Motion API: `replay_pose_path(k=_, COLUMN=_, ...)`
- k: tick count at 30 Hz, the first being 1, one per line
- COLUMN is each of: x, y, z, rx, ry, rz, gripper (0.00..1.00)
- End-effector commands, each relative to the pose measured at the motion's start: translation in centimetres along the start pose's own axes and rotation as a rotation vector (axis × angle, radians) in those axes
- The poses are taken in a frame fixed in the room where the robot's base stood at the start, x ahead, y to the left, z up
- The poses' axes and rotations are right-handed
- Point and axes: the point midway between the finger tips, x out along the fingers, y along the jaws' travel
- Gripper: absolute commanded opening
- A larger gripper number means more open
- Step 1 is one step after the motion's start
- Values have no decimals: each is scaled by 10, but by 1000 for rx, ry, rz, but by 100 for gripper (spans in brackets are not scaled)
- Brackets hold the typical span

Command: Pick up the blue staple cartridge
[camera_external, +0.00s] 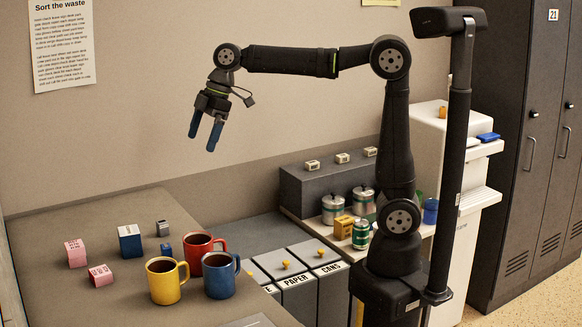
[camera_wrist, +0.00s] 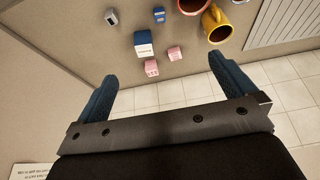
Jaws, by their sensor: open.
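I cannot tell for sure which is the staple cartridge. In the wrist view the larger box (camera_wrist: 144,41) and the small block (camera_wrist: 158,14) both show near the top, beyond the fingers. My gripper (camera_external: 206,133) is open and empty, raised high above the desk and apart from everything. Its two blue fingers also show in the wrist view (camera_wrist: 163,72), spread wide.
Two pink blocks (camera_external: 76,253) (camera_external: 100,275) and a small grey block (camera_external: 162,228) lie around the blue ones. Yellow (camera_external: 164,283), red (camera_external: 198,250) and blue (camera_external: 219,279) mugs stand close on the right. Labelled bins (camera_external: 316,292) stand beyond the desk's edge.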

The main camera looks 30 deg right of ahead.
Motion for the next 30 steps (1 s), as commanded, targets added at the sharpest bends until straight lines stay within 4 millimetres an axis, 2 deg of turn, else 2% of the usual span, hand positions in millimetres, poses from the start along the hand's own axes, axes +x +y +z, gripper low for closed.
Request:
replay_pose_path(k=2, x=0, y=0, z=0, rx=0, ry=0, rz=0, gripper=100)
replay_pose_path(k=9, x=0, y=0, z=0, rx=0, ry=0, rz=0, gripper=55)
replay_pose_path(k=19, x=5, y=1, z=-2, rx=3, ry=-9, rz=-2, gripper=55)
replay_pose_path(k=23, x=32, y=4, z=-13, rx=23, ry=-55, rz=-6, gripper=55)
replay_pose_path(k=30, x=112, y=5, z=-40, rx=79, ry=-184, rz=8, gripper=55)
